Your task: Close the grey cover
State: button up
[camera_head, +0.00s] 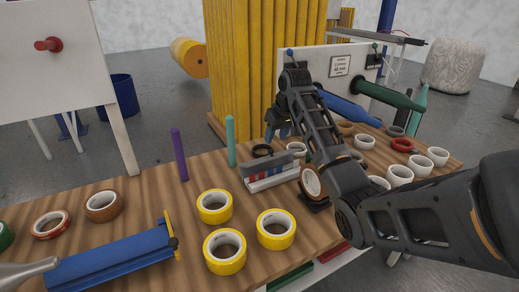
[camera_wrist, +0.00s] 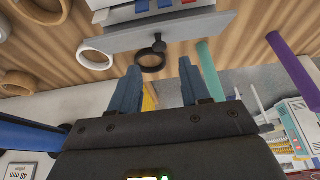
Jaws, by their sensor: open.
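A small white box (camera_head: 272,182) with blue and red pieces inside stands on the wooden table. Its grey cover (camera_head: 262,161) stands raised along the back of the box, leaving the coloured pieces in sight. In the wrist view the grey cover (camera_wrist: 160,34) is a long panel at the top, with the coloured pieces beyond it. My gripper (camera_head: 277,128) is above the table, behind the box, apart from the cover. In the wrist view its two blue fingers (camera_wrist: 160,85) are spread with nothing held between them. A black ring (camera_wrist: 151,56) lies between the fingers and the cover.
Several yellow tape rolls (camera_head: 224,251) lie in front of the box. A green post (camera_head: 230,141) and a purple post (camera_head: 179,155) stand to its left. A brown tape roll (camera_head: 310,182) is close on the right. A blue holder (camera_head: 112,259) lies at the front left.

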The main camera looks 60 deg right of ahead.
aim_at(272, 150)
jog(key=x, duration=0.6)
jog(key=shift+w+f, duration=0.1)
jog(key=shift+f, duration=0.2)
jog(key=shift+c, duration=0.4)
grip_shut()
